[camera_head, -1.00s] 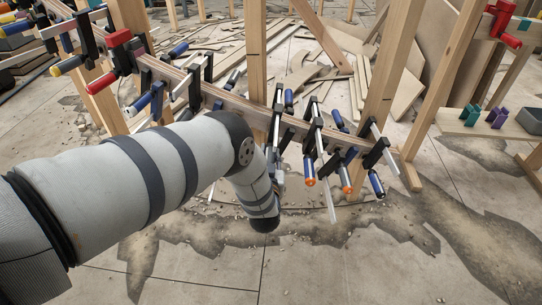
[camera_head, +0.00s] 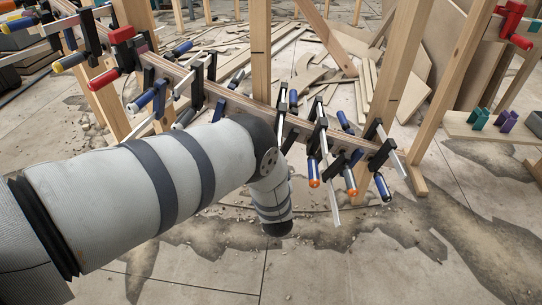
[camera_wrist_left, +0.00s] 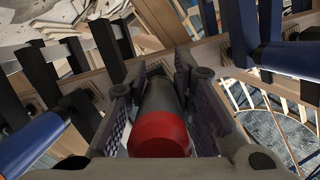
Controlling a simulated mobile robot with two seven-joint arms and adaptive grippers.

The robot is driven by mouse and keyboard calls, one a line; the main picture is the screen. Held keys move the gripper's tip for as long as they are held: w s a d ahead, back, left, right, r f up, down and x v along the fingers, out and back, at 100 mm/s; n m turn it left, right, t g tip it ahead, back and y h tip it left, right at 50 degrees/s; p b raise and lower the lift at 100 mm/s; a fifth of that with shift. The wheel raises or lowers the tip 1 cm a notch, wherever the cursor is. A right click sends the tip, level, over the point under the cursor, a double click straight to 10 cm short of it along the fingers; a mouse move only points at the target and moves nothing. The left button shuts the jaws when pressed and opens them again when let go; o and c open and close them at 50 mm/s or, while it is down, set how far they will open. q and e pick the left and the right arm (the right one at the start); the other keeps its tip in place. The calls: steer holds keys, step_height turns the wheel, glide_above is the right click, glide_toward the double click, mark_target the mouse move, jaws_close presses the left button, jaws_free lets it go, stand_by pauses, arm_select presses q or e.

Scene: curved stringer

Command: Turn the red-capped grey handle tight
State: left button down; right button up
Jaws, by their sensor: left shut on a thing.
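In the left wrist view, the grey handle (camera_wrist_left: 160,100) with its red cap (camera_wrist_left: 160,135) lies between the two fingers of my left gripper (camera_wrist_left: 155,78). The gripper is shut on it, with a patterned pad on each side. The red cap faces the camera, and the handle's far end runs toward the wooden stringer (camera_wrist_left: 205,52). In the head view, my left arm hides the gripper and this handle. My right gripper is in neither view.
The curved stringer (camera_head: 238,99) carries several black clamps with blue handles and orange-capped handles (camera_head: 314,172). Blue handles (camera_wrist_left: 285,60) flank my gripper closely. Wooden posts (camera_head: 398,70) stand around it.

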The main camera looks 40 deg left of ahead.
arm_select(q)
steer(key=shift+f, duration=0.1)
stand_by(0.3)
steer(key=c, duration=1.3)
jaws_free()
steer(key=shift+c, duration=0.2)
steer(key=shift+s+d, duration=0.1)
steer(key=v, duration=1.1)
steer(key=shift+s+d, duration=0.25)
steer(key=shift+d, duration=0.1)
steer(key=shift+s, duration=0.1)
steer(key=shift+s+a+f+p+v, duration=0.15)
steer(key=shift+p+v, duration=0.1)
steer(key=shift+v, duration=0.7)
steer(key=shift+s+a+f+p+v, duration=0.1)
steer(key=shift+f+p+v, duration=0.15)
steer(key=shift+v, duration=0.7)
steer(key=shift+s+a+f+p+v, duration=0.1)
steer(key=shift+p+v, duration=0.15)
steer(key=shift+v, duration=0.7)
